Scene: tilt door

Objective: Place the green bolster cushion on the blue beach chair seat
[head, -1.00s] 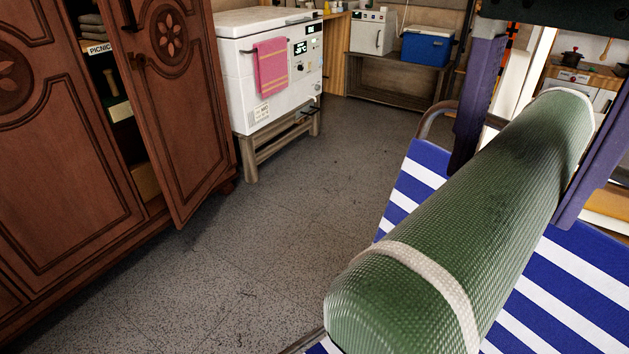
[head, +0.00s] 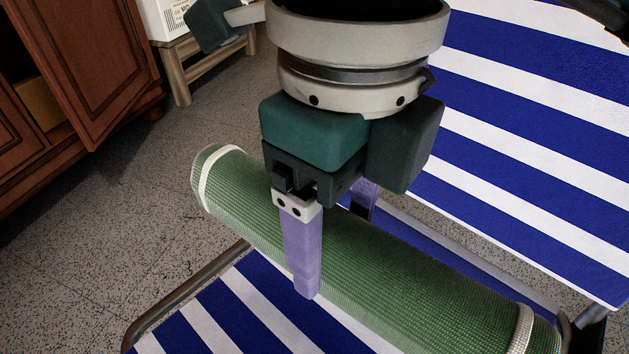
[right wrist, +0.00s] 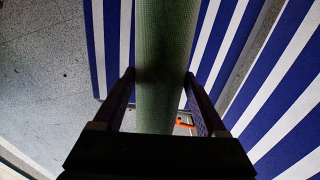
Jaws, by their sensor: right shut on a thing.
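The green bolster cushion (head: 400,255), with a white band near each end, lies lengthwise across the picture over the blue-and-white striped beach chair seat (head: 235,305). My right gripper (head: 335,250) comes down from above and is shut on the middle of the cushion, one purple finger on each side. In the right wrist view the cushion (right wrist: 163,60) runs between the two fingers (right wrist: 160,100). I cannot tell whether the cushion touches the seat. Its left end reaches past the seat's frame, over the floor.
The striped chair back (head: 540,120) rises at the right. The metal chair frame (head: 185,290) edges the seat on the left. A brown wooden cabinet (head: 90,70) with a door ajar stands at the upper left, with a wooden stand (head: 180,75) beside it. Grey floor (head: 110,225) is clear between.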

